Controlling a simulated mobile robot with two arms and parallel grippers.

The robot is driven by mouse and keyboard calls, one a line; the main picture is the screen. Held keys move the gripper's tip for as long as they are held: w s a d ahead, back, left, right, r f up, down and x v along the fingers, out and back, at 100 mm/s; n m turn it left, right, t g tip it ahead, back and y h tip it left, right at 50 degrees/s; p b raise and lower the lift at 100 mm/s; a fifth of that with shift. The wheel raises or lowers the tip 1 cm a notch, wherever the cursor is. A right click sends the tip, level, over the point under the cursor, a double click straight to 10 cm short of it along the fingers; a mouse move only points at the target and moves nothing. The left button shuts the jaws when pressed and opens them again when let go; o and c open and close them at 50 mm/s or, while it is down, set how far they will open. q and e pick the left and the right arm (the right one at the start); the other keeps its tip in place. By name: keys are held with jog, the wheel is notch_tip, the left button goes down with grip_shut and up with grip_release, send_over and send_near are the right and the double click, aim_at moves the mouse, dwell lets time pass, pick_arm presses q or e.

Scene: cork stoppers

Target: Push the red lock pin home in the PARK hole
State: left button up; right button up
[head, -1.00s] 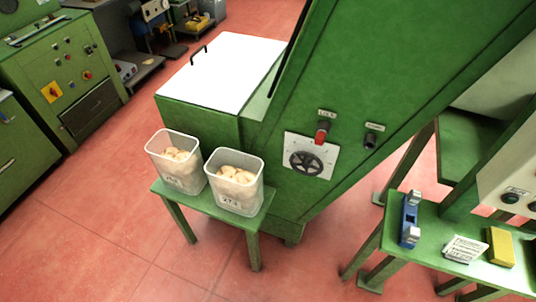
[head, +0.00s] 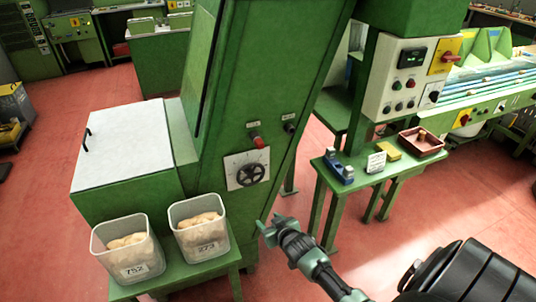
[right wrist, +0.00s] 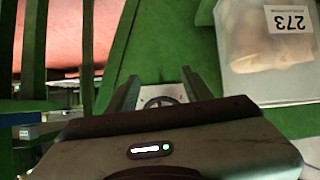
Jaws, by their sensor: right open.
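The red lock pin (head: 258,141) sits in the left of two sockets on the green machine's front, under a small label. The right socket, a dark PARK hole (head: 290,127), looks empty; its label is too small to read surely. Below them is a white dial plate (head: 233,183) with a black handwheel (head: 251,174). My right gripper (head: 269,227) is open and empty, below and right of the handwheel, apart from the machine. In the right wrist view the handwheel (right wrist: 162,102) shows between its fingers; the pin is not visible there. My left gripper is out of view.
Two clear bins of corks, marked 752 (head: 134,270) and 273 (head: 208,247), stand on a low green stand left of my right gripper. A green side table (head: 325,178) at the right holds a blue tool, a card, a yellow block and a red tray.

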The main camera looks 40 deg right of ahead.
jog(key=w+d+r+t, duration=0.1)
jog(key=w+d+r, duration=0.1)
jog(key=r, duration=0.4)
jog(key=w+d+r+t, duration=0.1)
jog(key=w+r, duration=0.2)
jog(key=r, duration=0.4)
jog(key=m+t+h, duration=0.1)
jog(key=t+h, duration=0.1)
jog(key=t, duration=0.1)
send_near(261, 144)
jog(key=x, duration=0.4)
jog(key=shift+g+y, duration=0.3)
jog(key=x, duration=0.2)
jog(key=p+x, duration=0.1)
jog(key=x, duration=0.4)
jog(key=shift+r, duration=0.25)
jog(key=shift+c, duration=0.3)
grip_shut()
